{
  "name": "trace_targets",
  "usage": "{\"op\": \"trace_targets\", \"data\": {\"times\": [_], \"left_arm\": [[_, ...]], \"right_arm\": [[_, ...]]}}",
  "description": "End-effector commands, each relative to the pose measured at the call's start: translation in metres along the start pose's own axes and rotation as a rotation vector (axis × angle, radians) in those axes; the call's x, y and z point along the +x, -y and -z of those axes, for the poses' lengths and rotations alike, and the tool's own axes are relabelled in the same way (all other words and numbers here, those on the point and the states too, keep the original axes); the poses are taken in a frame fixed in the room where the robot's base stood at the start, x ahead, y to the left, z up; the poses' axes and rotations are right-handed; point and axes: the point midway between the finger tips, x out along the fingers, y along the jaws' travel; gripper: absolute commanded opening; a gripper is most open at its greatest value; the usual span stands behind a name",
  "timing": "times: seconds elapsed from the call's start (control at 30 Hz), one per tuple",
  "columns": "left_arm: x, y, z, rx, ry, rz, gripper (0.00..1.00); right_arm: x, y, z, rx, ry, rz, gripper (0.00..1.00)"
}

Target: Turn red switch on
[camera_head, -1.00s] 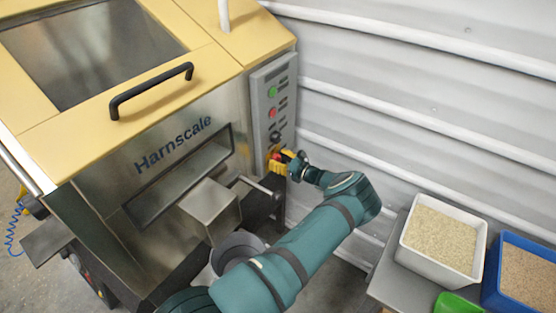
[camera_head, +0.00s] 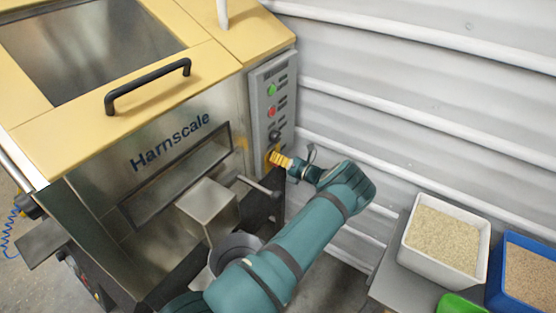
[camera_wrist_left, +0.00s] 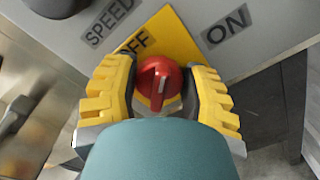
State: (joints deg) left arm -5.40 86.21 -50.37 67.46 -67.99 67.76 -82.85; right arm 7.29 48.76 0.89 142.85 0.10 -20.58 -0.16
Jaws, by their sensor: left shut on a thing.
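The red switch (camera_wrist_left: 158,80) is a round knob on a yellow plate (camera_wrist_left: 180,38), low on the grey control panel (camera_head: 272,100). In the left wrist view, an OFF label is above it to the left and an ON label (camera_wrist_left: 227,25) to the upper right. A pale mark on the knob runs roughly up and down the picture. My left gripper (camera_head: 279,158), with yellow ribbed fingers, is at the panel's lower end and shut on the knob, one finger on each side (camera_wrist_left: 160,88). In the head view the gripper hides the knob. My right gripper is not in view.
The Harnscale hopper (camera_head: 190,100) has a yellow top and black handle (camera_head: 148,86). Its panel holds a green button (camera_head: 271,90), a red button (camera_head: 271,112) and a black knob (camera_head: 274,136). A white bin (camera_head: 405,262) and a blue bin (camera_head: 498,265) stand at right.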

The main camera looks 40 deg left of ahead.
Motion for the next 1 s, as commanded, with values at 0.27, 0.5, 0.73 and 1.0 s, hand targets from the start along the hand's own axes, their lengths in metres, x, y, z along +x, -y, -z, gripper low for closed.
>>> {"op": "trace_targets", "data": {"times": [0.27, 0.5, 0.73, 1.0], "left_arm": [[0.0008, 0.0011, -0.0007, 0.261, 0.0, -0.001, 0.11], [0.0007, 0.0024, -0.0002, 0.472, 0.0, 0.0, 0.11], [0.001, 0.0031, 0.0002, 0.626, 0.001, -0.001, 0.11], [0.0011, 0.0033, 0.0005, 0.725, 0.001, -0.002, 0.11]], "right_arm": [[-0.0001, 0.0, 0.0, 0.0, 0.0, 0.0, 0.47], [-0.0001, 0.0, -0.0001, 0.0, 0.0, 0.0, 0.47], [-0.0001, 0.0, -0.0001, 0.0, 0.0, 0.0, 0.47], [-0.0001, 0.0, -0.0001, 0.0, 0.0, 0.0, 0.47]]}}
